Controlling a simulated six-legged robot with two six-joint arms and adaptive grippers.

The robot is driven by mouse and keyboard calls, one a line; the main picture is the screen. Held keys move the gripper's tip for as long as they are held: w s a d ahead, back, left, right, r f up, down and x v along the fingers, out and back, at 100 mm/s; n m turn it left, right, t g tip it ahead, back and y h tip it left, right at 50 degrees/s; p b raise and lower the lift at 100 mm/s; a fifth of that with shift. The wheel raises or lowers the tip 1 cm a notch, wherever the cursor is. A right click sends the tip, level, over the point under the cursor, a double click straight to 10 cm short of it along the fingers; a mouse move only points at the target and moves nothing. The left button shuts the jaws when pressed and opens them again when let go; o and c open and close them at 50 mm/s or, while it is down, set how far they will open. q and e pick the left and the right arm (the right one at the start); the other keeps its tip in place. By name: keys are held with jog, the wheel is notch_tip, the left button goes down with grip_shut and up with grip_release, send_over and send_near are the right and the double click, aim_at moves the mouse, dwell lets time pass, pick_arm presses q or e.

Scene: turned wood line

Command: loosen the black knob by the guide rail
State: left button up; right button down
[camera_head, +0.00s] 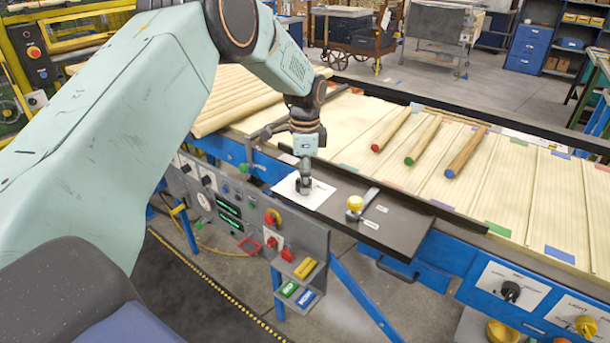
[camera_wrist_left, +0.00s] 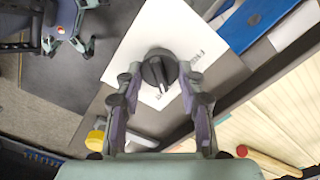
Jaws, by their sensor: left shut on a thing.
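The black knob (camera_wrist_left: 157,70) sits on a white plate (camera_head: 318,196) on the dark shelf at the front edge of the line. The white plate and its printed label also show in the wrist view (camera_wrist_left: 135,48). My left gripper (camera_head: 304,186) reaches down from above onto the knob. In the wrist view its two fingers (camera_wrist_left: 160,84) stand on either side of the knob and are shut on it. The fingers hide most of the knob in the head view. The black guide rail (camera_head: 462,217) runs along the edge of the wood bed. My right gripper is not in view.
A yellow knob (camera_head: 355,203) with a lever stands on the shelf to the right. A control panel (camera_head: 240,205) with switches hangs below. Another black knob (camera_head: 510,291) is on a white plate at lower right. Coloured-end dowels (camera_head: 391,129) lie on the bed behind.

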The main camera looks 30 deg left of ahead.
pick_arm(q)
jog(key=n+p, duration=0.2)
jog(key=n, duration=0.1)
jog(key=shift+w+r, duration=0.2)
jog(key=shift+r, duration=0.1)
jog(key=n+p, duration=0.2)
jog(key=n, duration=0.3)
jog(key=shift+w+a, duration=0.1)
jog(key=n+p, duration=0.1)
jog(key=n, duration=0.3)
jog(key=shift+a, duration=0.1)
jog(key=n+p, duration=0.1)
jog(key=n, duration=0.3)
jog(key=shift+w+a, duration=0.1)
jog(key=shift+n, duration=0.5)
jog(key=o, duration=1.2)
jog(key=shift+s+f, duration=0.15)
jog(key=shift+s, duration=0.1)
jog(key=shift+c, duration=0.2)
